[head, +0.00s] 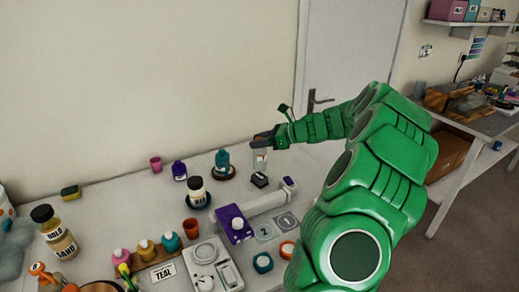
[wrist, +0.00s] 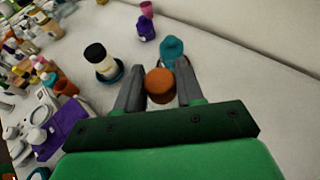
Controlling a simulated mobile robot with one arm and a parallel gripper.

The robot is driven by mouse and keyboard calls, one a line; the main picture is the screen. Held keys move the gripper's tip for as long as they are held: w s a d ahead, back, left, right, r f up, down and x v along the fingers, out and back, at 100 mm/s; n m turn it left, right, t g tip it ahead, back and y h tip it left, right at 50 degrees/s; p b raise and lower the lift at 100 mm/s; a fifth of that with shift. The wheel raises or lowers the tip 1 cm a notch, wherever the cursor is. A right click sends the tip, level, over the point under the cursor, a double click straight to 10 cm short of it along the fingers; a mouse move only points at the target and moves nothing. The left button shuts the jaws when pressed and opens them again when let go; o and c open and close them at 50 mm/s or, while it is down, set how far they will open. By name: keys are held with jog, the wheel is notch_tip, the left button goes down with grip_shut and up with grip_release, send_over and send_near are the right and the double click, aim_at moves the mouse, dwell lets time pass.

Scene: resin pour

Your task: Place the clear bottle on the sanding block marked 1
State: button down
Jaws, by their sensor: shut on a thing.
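My gripper (head: 263,142) is shut on the clear bottle (head: 260,161), which hangs upright below the fingers in the head view. In the wrist view the bottle's orange cap (wrist: 159,84) sits between my two fingers (wrist: 159,75); its body is mostly hidden under the cap. A small dark block (head: 259,180) with a pale mark lies on the table just below the bottle; I cannot read the mark. Two flat grey squares lie nearer: one reads 2 (head: 264,232), the other's mark (head: 286,220) is unclear. I cannot tell for sure which is the sanding block marked 1.
A teal bottle (head: 222,160) on a dark coaster stands left of my gripper. A black-capped jar (head: 197,190), a purple bottle (head: 179,170) and a pink cup (head: 156,164) are further left. The table behind is clear.

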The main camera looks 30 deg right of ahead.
jog(key=shift+w+f, duration=0.2)
jog(key=shift+f, duration=1.6)
jog(key=c, duration=0.7)
grip_release()
